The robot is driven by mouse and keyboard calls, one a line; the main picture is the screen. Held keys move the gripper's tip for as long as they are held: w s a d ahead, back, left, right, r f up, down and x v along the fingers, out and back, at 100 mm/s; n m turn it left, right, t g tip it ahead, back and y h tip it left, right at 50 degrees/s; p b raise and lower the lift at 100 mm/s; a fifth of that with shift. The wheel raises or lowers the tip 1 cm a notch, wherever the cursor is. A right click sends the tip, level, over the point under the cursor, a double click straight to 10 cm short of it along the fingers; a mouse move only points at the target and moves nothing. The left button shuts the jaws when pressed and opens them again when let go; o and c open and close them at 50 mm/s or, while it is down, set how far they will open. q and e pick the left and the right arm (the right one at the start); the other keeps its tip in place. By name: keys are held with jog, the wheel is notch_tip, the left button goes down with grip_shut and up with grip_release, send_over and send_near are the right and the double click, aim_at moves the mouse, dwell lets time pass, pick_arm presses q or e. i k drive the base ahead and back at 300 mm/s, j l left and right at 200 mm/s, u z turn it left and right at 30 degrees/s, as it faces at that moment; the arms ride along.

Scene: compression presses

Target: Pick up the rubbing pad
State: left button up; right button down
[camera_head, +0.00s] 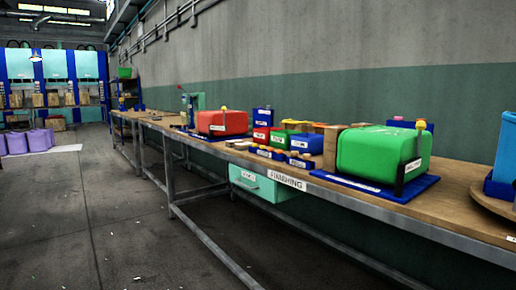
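Neither of my grippers shows in the head view. A long wooden workbench (457,182) runs from the right foreground to the back left. A large green rounded block (375,153) sits on a blue mat (418,188) on the bench. A red rounded block (221,122) stands farther left. Between them are a red box (261,134), a small green box (283,140) and blue trays (264,153) holding small orange pieces. I cannot tell which item, if any, is the rubbing pad; the pieces are too small to read.
A teal drawer (258,184) hangs under the bench beside a FINISHING label (287,180). Grey floor (110,220) lies open at left. Purple containers (28,142) stand far left.

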aim_at(240, 146)
jog(key=i+j+z, duration=0.1)
jog(key=z, duration=0.25)
jog(key=i+j+z, duration=0.1)
jog(key=j+z, duration=0.3)
jog(key=z, duration=0.25)
jog(key=i, duration=0.05)
